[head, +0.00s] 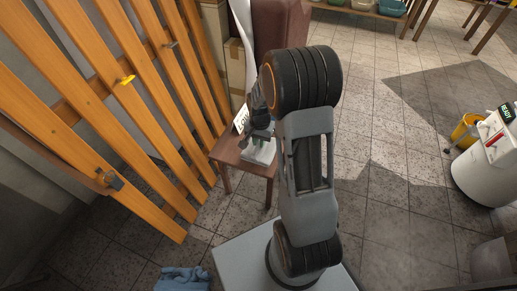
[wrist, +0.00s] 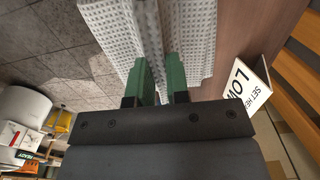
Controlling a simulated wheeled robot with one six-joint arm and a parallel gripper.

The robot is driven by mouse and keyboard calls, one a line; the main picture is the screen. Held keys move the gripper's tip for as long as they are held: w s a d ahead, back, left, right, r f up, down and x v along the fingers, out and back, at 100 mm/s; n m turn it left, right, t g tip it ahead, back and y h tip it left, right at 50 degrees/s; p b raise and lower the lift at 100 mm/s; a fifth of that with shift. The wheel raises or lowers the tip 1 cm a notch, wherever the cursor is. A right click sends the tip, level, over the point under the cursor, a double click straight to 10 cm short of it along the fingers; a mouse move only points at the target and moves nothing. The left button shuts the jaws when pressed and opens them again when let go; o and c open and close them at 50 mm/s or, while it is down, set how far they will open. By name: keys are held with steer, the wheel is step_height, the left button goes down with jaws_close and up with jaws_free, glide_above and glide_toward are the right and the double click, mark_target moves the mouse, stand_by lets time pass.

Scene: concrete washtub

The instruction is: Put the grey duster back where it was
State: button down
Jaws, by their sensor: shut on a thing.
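The grey duster (wrist: 115,30) is a pale grey checked cloth that fills the top middle of the wrist view. My gripper (wrist: 161,72) has its two green fingers shut on a fold of it, and cloth hangs to both sides. In the head view the duster (head: 263,152) shows over the small brown table (head: 229,157), below my gripper (head: 260,133). I cannot tell whether the cloth touches the table top. My arm hides the right part of the table.
A white sign (head: 241,119) with black letters stands at the table's back left; it also shows in the wrist view (wrist: 246,84). Orange wooden slats (head: 130,90) rise on the left. A blue cloth (head: 182,279) lies on the floor.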

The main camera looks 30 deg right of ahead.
steer(key=shift+w+d+f+b, duration=0.15)
steer(key=shift+w+f+b, duration=0.2)
steer(key=shift+w+f, duration=0.35)
step_height(320, 180, down, 4)
steer(key=shift+r+b, duration=0.25)
steer(key=shift+b, duration=0.8)
steer(key=c, duration=1.1)
jaws_free()
steer(key=shift+r, duration=0.1)
step_height(320, 180, up, 12)
steer(key=p, duration=0.5)
steer(key=shift+f, duration=0.25)
steer(key=s+a+r+n+t, duration=0.1)
steer(key=s+a+r+n, duration=0.3)
steer(key=s, duration=0.4)
steer(key=s+a+r+n+t, duration=0.1)
steer(key=s+a+r+n, duration=0.4)
steer(key=s+r, duration=0.2)
steer(key=shift+s+a+r+t, duration=0.15)
steer(key=shift+s+r+t, duration=0.05)
steer(key=shift+s+t, duration=0.2)
steer(key=shift+p, duration=0.3)
